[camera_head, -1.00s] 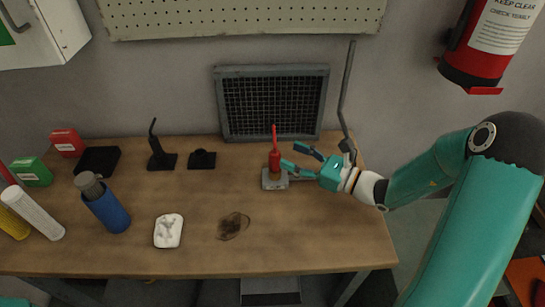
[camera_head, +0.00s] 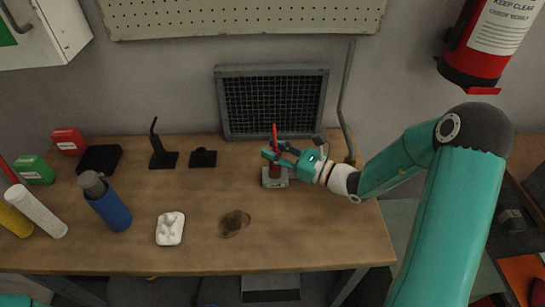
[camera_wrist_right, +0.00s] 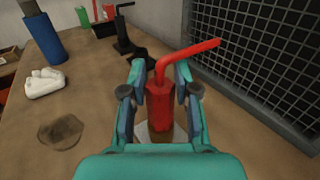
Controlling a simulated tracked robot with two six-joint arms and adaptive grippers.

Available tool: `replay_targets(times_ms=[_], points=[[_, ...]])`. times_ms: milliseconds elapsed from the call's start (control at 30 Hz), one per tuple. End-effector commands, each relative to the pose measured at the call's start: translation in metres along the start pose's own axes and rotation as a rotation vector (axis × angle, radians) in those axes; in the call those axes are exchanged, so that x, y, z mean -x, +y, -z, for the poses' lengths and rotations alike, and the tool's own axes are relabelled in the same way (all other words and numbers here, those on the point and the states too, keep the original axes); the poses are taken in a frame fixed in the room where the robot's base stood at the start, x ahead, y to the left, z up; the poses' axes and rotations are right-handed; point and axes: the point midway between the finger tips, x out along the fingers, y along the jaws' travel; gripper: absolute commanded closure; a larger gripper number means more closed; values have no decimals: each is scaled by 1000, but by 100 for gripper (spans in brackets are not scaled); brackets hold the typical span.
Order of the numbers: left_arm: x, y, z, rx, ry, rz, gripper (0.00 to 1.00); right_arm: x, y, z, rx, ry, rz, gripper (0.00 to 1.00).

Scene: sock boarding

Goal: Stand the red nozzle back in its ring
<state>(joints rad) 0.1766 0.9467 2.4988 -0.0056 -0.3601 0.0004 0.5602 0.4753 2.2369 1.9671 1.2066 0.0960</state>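The red nozzle (camera_head: 275,133) is a red body with a bent spout. It stands upright on a small grey block (camera_head: 270,184) with a brown part beneath it. My right gripper (camera_head: 272,150) has its fingers on either side of the nozzle's body. In the right wrist view the nozzle (camera_wrist_right: 160,105) sits between the fingers (camera_wrist_right: 160,80), which look open with narrow gaps; contact is hard to tell. A low black holder (camera_head: 203,157), which may be the ring, stands left of the block. My left gripper is not in view.
A black stand with a bent rod (camera_head: 162,155) is left of the holder. A mesh panel (camera_head: 272,100) stands behind the nozzle. A blue bottle (camera_head: 110,209), white tray (camera_head: 170,229) and dark stain (camera_head: 234,223) are nearer the front. The front right tabletop is clear.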

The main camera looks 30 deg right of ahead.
Motion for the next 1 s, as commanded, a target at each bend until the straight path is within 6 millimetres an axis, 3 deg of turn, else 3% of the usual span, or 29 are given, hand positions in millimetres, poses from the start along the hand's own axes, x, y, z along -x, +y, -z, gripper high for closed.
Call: replay_targets(times_ms=[33,133,567,767,1000], points=[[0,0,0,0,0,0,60,0,0,0,0,0,0,83],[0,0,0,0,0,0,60,0,0,0,0,0,0,100],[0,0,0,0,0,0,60,0,0,-4,2,-1,0,100],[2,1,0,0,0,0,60,0,0,-22,5,-2,-1,100],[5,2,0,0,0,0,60,0,0,-66,9,-4,-1,100]])
